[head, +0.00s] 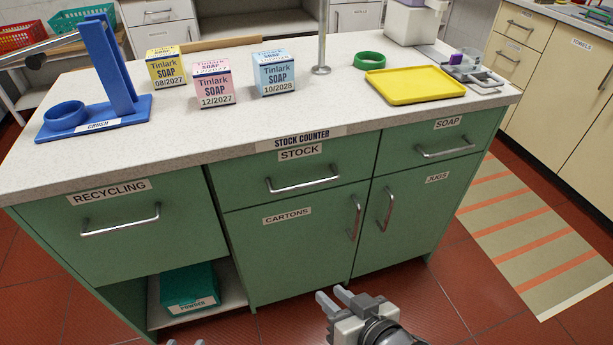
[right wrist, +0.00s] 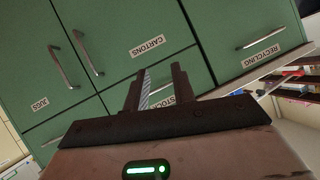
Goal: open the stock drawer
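The stock drawer (head: 250,188) is a green drawer front in the counter, labelled STOCK, closed flush under the countertop. Its silver bar handle (head: 303,187) runs across the front. The right wrist view is upside down and shows part of the STOCK label (right wrist: 181,101) behind my fingers. My right gripper (head: 334,296) is low in front of the counter, below the drawer; its fingers are apart and empty, also in the right wrist view (right wrist: 158,88). My left gripper (head: 186,343) shows only its two separated fingertips at the bottom edge.
The recycling front (head: 130,240) is left of the drawer, the soap drawer (head: 400,150) right, and the cartons door (head: 290,250) below; all are closed. Soap boxes (head: 212,84), a blue stand (head: 110,108) and a yellow tray (head: 415,87) stand on top. The handle's front is clear.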

